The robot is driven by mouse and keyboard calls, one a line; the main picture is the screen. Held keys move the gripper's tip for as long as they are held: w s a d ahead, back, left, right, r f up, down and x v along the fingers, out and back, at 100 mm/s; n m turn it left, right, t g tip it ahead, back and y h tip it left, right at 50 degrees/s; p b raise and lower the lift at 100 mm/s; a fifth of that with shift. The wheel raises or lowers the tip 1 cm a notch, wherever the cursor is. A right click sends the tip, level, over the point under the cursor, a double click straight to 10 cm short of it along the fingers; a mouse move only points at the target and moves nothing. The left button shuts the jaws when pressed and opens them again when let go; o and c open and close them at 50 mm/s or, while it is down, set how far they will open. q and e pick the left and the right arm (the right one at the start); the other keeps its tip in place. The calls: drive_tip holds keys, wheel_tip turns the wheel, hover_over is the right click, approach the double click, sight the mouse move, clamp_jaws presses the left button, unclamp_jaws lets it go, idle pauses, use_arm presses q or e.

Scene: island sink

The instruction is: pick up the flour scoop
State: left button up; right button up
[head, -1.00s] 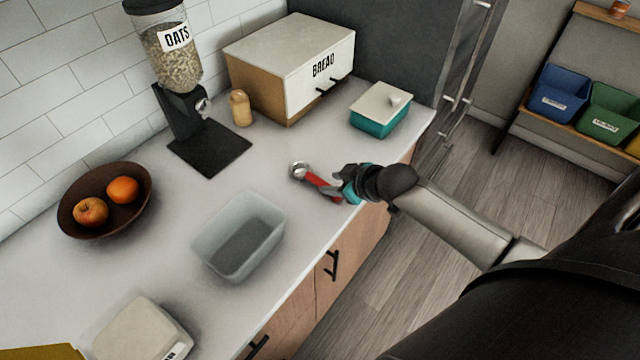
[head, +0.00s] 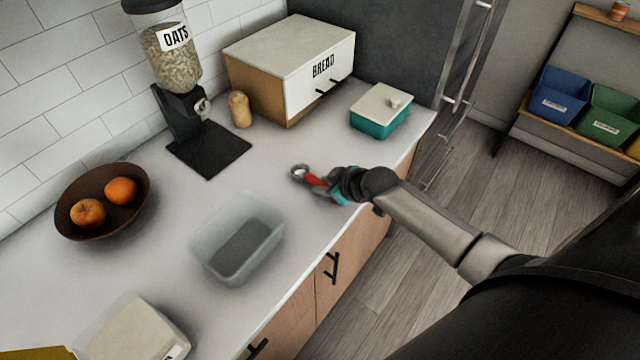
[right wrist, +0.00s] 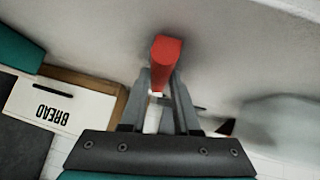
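The flour scoop lies on the counter near its front edge, with a round metal head (head: 299,172) and a red handle (head: 315,181). The head points left and the handle points toward my right arm. My right gripper (head: 329,186) is at the handle, reaching in from the right. In the right wrist view, the red handle (right wrist: 165,62) lies between the two grey fingers (right wrist: 163,88), close to both. I cannot tell whether they press on it. The metal head is not clear there. My left gripper is out of view.
A translucent bin (head: 239,240) stands left of the scoop. A teal lidded box (head: 380,121), a bread box (head: 290,62) and an oats dispenser (head: 183,100) stand behind. A fruit bowl (head: 80,226) is at the left. The counter around the scoop is clear.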

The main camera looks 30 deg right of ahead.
clamp_jaws()
idle(0.3)
